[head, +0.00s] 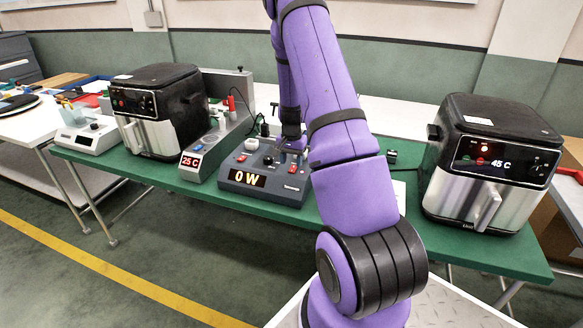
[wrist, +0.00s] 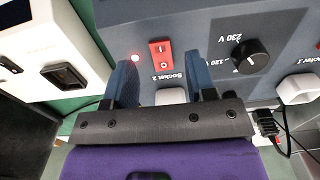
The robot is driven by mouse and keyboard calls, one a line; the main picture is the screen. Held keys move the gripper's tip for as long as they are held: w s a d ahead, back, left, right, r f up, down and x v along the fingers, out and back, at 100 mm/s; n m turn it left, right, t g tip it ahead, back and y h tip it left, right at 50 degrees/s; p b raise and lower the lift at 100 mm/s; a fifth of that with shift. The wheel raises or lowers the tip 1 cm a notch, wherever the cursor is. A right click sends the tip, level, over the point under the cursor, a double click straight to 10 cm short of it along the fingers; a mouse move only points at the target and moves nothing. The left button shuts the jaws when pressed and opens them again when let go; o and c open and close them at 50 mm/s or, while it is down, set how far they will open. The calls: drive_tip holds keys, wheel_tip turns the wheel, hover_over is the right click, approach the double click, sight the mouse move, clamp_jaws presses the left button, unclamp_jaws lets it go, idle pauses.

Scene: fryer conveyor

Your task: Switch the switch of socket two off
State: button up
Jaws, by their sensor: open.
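The grey power box (head: 262,160) with an orange "0 W" display stands on the green table in the head view. In the wrist view, the red rocker switch (wrist: 160,53) sits on its grey face above the label "Socket 2" (wrist: 167,77). I cannot tell which way the rocker is tipped. My gripper (wrist: 160,62) is open, with one blue finger on each side of the switch area, and nothing is held. I cannot tell whether the fingertips touch the panel. In the head view my gripper (head: 291,140) is above the box, partly hidden.
A black knob (wrist: 250,56) marked 230 V is right of the switch. A white socket piece (wrist: 172,97) lies between the fingers, and another (wrist: 298,89) is at right. Air fryers stand left (head: 157,110) and right (head: 488,165). A "25 C" device (head: 205,150) is beside the box.

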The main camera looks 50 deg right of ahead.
sight(292, 171)
drive_tip(key=shift+f, duration=1.55)
drive_tip(key=c, duration=0.9)
drive_tip(key=shift+w+d+r+g+y, duration=0.15)
drive_tip(key=shift+g+y, duration=0.15)
drive_tip(key=shift+y, duration=0.4)
drive_tip(key=shift+s+d+g+y, duration=0.1)
drive_tip(key=shift+g+y, duration=0.2)
drive_tip(key=shift+y, duration=0.4)
drive_tip(key=o, duration=0.9)
drive_tip(key=shift+w+r, duration=0.1)
drive_tip(key=shift+r, duration=0.05)
drive_tip(key=v, duration=1)
drive_tip(key=shift+r, duration=0.3)
